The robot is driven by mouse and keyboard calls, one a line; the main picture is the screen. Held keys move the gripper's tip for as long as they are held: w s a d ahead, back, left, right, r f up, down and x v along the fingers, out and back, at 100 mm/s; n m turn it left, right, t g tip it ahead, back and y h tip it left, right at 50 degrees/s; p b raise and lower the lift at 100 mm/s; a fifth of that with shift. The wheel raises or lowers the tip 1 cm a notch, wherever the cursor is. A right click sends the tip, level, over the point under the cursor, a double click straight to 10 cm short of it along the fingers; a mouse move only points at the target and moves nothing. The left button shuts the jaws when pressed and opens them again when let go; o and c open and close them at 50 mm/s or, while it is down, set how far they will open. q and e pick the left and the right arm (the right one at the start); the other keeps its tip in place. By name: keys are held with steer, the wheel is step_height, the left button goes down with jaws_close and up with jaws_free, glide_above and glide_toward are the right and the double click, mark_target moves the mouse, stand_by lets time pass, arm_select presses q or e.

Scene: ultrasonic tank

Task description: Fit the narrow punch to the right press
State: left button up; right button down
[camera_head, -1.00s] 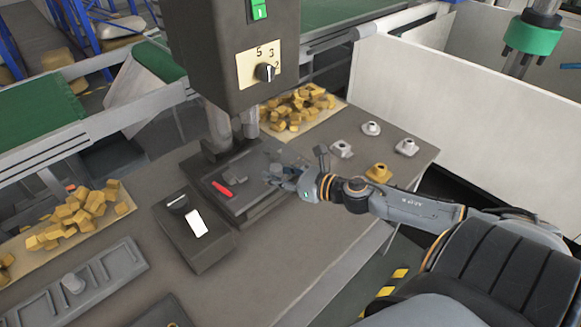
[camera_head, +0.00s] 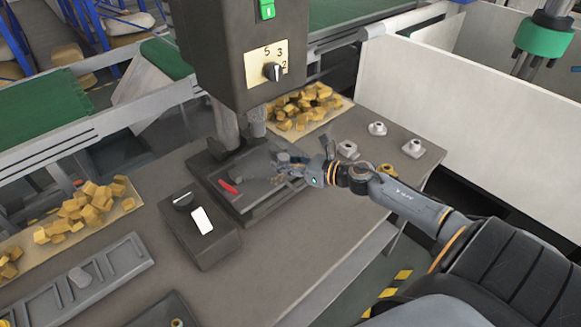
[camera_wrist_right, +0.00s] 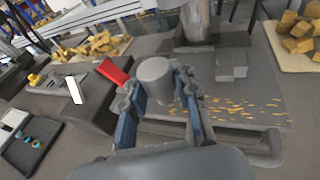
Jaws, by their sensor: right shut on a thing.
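My right gripper (camera_head: 287,163) is shut on a short grey cylinder, which looks like the punch (camera_head: 282,158). In the right wrist view the punch (camera_wrist_right: 154,75) stands nearly upright between the blue-sided fingers (camera_wrist_right: 160,100), its flat top showing. The gripper is over the front right part of the press bed (camera_head: 262,212). The press (camera_head: 215,60) has a dark head with a dial above the bed. The punch is in front of the head and to its right, not under it. Its lower end is partly hidden by the fingers. My left gripper is not in view.
A red handle (camera_wrist_right: 115,70) is close left of the fingers. Brown chips (camera_wrist_right: 240,110) and a grey block (camera_wrist_right: 231,66) lie on the bed. A control box (camera_head: 210,240) stands left; a slotted rack (camera_head: 120,265) holds another grey cylinder (camera_head: 79,276). Small flanged parts (camera_head: 377,128) stand right.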

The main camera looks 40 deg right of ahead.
steer(key=shift+w+r, duration=0.1)
steer(key=shift+w, duration=0.85)
steer(key=w, duration=0.4)
steer(key=shift+w+a+b, duration=0.1)
steer(key=shift+a+b, duration=0.1)
steer(key=shift+b, duration=0.15)
steer(key=shift+w+a+b, duration=0.2)
steer(key=shift+w+b, duration=0.75)
steer(key=shift+w, duration=1.45)
steer(key=shift+s+r, duration=0.1)
steer(key=shift+r, duration=0.5)
steer(key=c, duration=1)
jaws_free()
steer(key=shift+o, duration=0.2)
steer(key=o, duration=0.6)
steer(key=shift+f, duration=0.1)
